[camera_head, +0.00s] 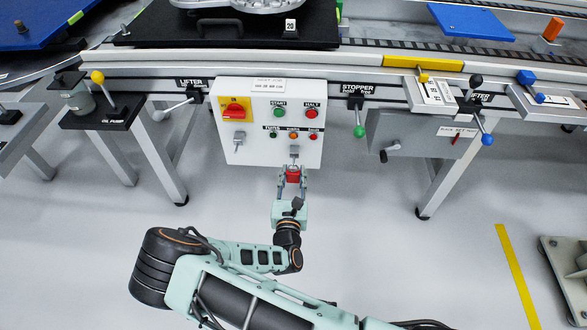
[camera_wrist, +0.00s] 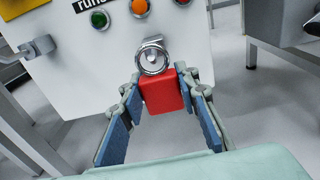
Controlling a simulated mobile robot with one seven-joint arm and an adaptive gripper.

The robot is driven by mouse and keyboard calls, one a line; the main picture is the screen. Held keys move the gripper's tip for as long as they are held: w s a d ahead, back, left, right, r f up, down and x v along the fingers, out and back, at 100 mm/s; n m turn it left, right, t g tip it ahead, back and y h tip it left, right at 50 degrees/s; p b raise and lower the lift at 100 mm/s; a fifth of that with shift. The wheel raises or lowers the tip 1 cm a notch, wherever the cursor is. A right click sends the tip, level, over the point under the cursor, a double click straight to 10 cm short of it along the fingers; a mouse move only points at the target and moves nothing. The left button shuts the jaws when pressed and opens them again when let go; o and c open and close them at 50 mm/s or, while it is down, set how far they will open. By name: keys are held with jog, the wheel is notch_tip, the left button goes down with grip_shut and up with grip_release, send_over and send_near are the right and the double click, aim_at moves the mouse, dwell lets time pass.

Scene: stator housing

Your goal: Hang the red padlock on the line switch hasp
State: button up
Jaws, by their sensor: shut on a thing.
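The red padlock (camera_head: 292,176) is between the fingers of my gripper (camera_head: 291,171), at the lower edge of the white control box (camera_head: 257,151). In the wrist view the red body (camera_wrist: 165,93) sits between the fingertips of my gripper (camera_wrist: 164,82). A round silver metal fitting (camera_wrist: 152,57) is directly above the body; I cannot tell whether the shackle is through it. The red and yellow line switch (camera_head: 236,110) is at the box's upper left. A grey metal fitting (camera_head: 238,143), possibly the hasp, is below it and also shows in the wrist view (camera_wrist: 38,46).
Push buttons and lamps (camera_head: 279,112) cover the box's right half. A lifter lever (camera_head: 176,108) stands out on the left, and a green-tipped stopper lever (camera_head: 359,130) on the right. Table legs (camera_head: 157,165) flank the box. The floor below is open.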

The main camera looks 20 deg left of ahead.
jog(key=shift+s+d, duration=0.1)
jog(key=shift+s, duration=0.25)
jog(key=shift+p+v, duration=1.5)
jog(key=shift+v, duration=1.6)
jog(key=shift+r, duration=0.1)
